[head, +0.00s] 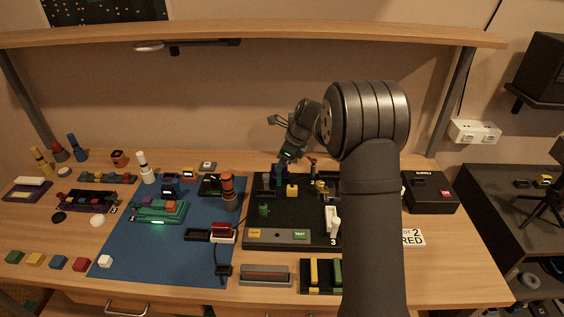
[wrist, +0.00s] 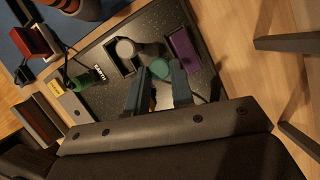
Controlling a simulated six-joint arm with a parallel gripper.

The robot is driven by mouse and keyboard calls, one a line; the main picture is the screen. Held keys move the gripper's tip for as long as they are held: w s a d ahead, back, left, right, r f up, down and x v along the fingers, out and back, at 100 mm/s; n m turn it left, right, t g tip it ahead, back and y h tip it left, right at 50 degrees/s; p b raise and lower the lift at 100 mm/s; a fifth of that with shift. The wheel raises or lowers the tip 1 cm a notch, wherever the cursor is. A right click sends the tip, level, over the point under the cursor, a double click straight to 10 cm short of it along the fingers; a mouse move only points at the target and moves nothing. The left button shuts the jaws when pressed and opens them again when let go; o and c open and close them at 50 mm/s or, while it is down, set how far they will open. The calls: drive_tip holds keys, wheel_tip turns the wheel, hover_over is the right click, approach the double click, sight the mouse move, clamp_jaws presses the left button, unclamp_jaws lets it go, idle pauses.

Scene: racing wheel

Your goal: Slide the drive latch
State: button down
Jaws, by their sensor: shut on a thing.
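A dark speckled panel (head: 283,232) lies on the bench right of the blue mat, with several small fittings on it. My gripper (head: 283,163) reaches down to the panel's far part. In the wrist view, its two dark blue fingers (wrist: 168,73) are close over the panel, shut on a teal piece (wrist: 150,78). The fingers hide much of this piece, and I cannot tell for sure whether it is the drive latch. A grey round knob (wrist: 125,48) is left of the fingers and a purple block (wrist: 184,48) sits in a slot to their right.
A yellow block (head: 292,190) and a green fitting (head: 264,210) stand on the panel. A white lever (head: 333,220) is at its right, partly near my arm. A dark box with a red button (head: 431,190) stands further right. The blue mat (head: 130,259) has free room in front.

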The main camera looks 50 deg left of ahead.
drive_tip(key=shift+s+d, duration=0.15)
drive_tip(key=shift+s, duration=0.05)
drive_tip(key=c, duration=1.2)
unclamp_jaws()
drive_tip(key=shift+c, duration=0.2)
drive_tip(key=v, duration=1.7)
drive_tip(key=shift+r, duration=0.2)
drive_tip(key=shift+w+f, duration=0.1)
drive_tip(key=x, duration=1.7)
drive_tip(key=shift+f, duration=0.15)
drive_tip(key=shift+w+a, duration=0.1)
drive_tip(key=shift+a, duration=0.1)
